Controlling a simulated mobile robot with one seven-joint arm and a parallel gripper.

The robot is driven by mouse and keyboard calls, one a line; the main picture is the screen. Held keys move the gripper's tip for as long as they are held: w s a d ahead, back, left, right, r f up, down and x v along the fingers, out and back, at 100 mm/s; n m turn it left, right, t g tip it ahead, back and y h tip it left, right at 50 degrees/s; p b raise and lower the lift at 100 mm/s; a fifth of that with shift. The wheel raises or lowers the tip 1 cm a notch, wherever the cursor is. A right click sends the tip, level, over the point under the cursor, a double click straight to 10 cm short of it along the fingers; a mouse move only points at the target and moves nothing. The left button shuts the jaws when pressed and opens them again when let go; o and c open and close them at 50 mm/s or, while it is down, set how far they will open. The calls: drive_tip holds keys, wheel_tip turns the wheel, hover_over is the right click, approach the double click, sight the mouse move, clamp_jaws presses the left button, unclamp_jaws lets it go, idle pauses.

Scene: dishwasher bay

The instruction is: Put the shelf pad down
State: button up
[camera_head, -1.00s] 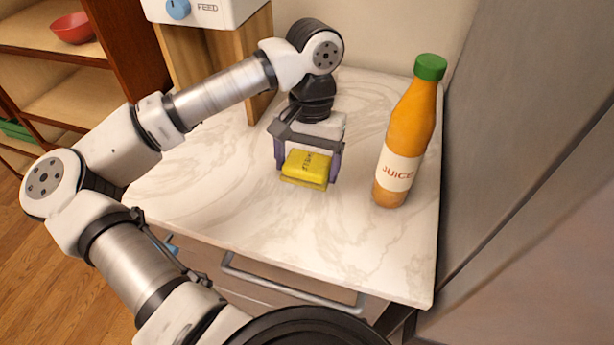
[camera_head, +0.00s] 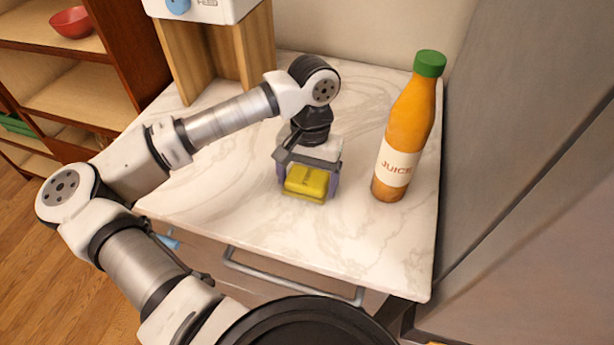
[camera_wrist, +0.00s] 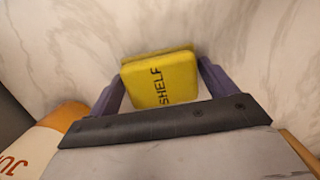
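The shelf pad is a small yellow block (camera_head: 306,181) with dark lettering. In the wrist view the pad (camera_wrist: 160,80) reads "SHELF" and sits between the two purple fingers. My gripper (camera_head: 308,184) points down over the marble counter (camera_head: 225,215) and is shut on the pad, one finger at each side. The pad is level and very low over the counter; I cannot tell whether its underside touches. The pad's back is hidden by the gripper.
An orange juice bottle (camera_head: 403,135) with a green cap stands upright right of my gripper. A wooden stand (camera_head: 222,50) with a white machine (camera_head: 215,8) is at the back left. A grey panel (camera_head: 535,150) borders the right. The front and left counter are clear.

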sight(310, 172)
drive_tip(key=shift+o, duration=1.3)
drive_tip(key=shift+r, duration=0.1)
drive_tip(key=shift+r, duration=0.15)
wheel_tip(310, 172, up, 12)
drive_tip(key=w+b, duration=0.1)
drive_tip(key=b, duration=0.1)
drive_tip(key=shift+w+d, duration=0.25)
drive_tip(key=shift+w, duration=0.1)
